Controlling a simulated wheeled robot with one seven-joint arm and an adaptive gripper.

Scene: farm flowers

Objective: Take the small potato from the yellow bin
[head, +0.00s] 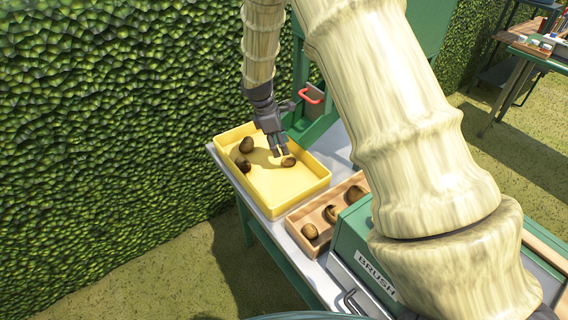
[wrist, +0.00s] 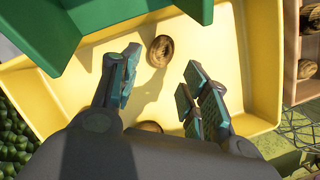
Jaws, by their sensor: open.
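The yellow bin (head: 302,194) sits on a table; its floor also fills much of the wrist view (wrist: 225,60). A small brown potato (head: 288,161) lies in the bin beside my gripper (head: 279,153). Two other brown potatoes, one upper (head: 245,145) and one lower (head: 243,163), lie towards the bin's left side. In the wrist view my gripper (wrist: 160,85) is open and empty, pointing down into the bin. One potato (wrist: 160,51) shows beyond the gap between the fingers. Another potato (wrist: 149,127) is partly hidden by the gripper body. I cannot tell whether any finger touches a potato.
A wooden tray (head: 291,222) with three potatoes stands beside the bin at its lower right. A green box labelled BRUSH (head: 352,243) is next to it. A green machine with a red handle (head: 311,96) stands behind the bin. A hedge (head: 110,90) borders the left.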

